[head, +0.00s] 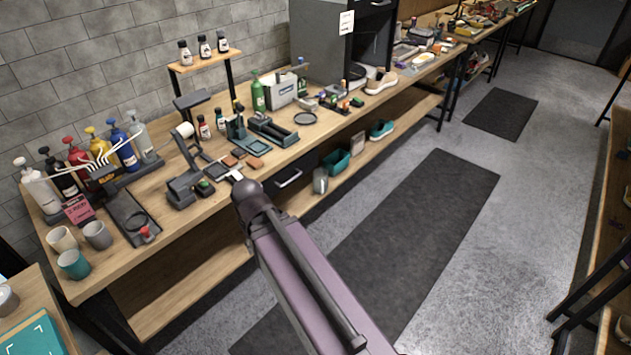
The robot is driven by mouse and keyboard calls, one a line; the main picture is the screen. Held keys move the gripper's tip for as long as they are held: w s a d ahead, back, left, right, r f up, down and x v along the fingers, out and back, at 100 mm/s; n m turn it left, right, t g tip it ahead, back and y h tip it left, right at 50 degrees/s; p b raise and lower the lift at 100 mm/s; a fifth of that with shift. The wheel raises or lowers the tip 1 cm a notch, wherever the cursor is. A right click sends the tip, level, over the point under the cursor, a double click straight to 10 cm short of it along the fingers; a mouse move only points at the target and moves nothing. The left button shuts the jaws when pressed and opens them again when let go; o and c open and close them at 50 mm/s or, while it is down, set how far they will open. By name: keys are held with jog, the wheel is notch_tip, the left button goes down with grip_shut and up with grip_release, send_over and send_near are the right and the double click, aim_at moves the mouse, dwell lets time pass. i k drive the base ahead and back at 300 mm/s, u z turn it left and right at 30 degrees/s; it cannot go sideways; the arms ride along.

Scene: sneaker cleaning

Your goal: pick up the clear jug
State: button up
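A small greyish, see-through looking container (320,181) stands upright on the lower shelf of the long workbench, near its front edge. It looks like the clear jug, but it is too small to be sure, and I cannot make out a handle. It stands left of a teal bin (337,163). My own purple arm link crosses the lower middle of the picture, below and left of this container. My gripper is not in view, so its state and its distance to the jug do not show.
The workbench top (225,205) is crowded with pump bottles, cups, tools and shoes. Its lower shelf (300,200) also holds a teal shoe (381,129). A dark drawer (290,179) hangs under the bench top. Dark mats (420,215) lie on the open floor. Shelving stands at the right edge.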

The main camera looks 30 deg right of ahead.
aim_at(321, 175)
jog(key=z, duration=0.15)
jog(key=i, duration=1)
jog(key=z, duration=0.5)
